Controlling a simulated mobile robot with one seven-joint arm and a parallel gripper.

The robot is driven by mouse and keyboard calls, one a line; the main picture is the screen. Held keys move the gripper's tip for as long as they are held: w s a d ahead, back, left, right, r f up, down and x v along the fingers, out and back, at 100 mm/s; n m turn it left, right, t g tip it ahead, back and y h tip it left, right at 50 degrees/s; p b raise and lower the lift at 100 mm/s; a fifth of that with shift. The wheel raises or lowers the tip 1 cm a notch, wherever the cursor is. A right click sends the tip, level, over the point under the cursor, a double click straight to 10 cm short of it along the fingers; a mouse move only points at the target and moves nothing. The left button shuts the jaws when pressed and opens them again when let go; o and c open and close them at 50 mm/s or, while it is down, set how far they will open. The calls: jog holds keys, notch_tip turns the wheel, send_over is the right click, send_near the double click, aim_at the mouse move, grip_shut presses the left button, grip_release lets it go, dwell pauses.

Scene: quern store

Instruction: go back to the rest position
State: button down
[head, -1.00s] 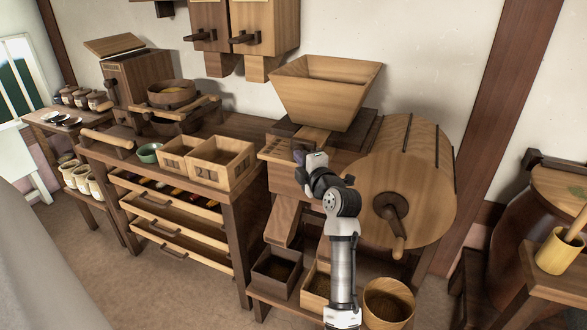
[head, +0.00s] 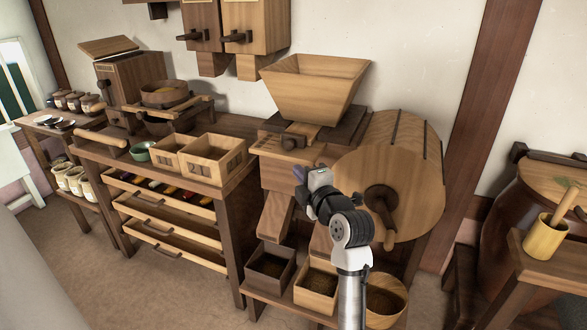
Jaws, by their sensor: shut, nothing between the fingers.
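My gripper (head: 299,174) is at the end of my arm, in front of the wooden winnowing machine (head: 392,165) with its round drum and crank. It points away from the camera toward the machine's front, below the hopper (head: 314,88). Its fingers are small and dark in this view, close together, with nothing seen between them. The wrist and the white and grey arm links hide part of the machine's front and part of the bins below.
Open bins (head: 318,286) stand low under the machine. To the left is a bench with open drawers (head: 165,217), divided boxes (head: 215,158) and a green bowl (head: 141,151). A yellow mortar (head: 545,238) stands on a table at right. Floor at lower left is clear.

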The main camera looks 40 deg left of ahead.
jog(key=shift+s+d, duration=0.3)
jog(key=shift+d, duration=0.15)
jog(key=shift+r, duration=0.1)
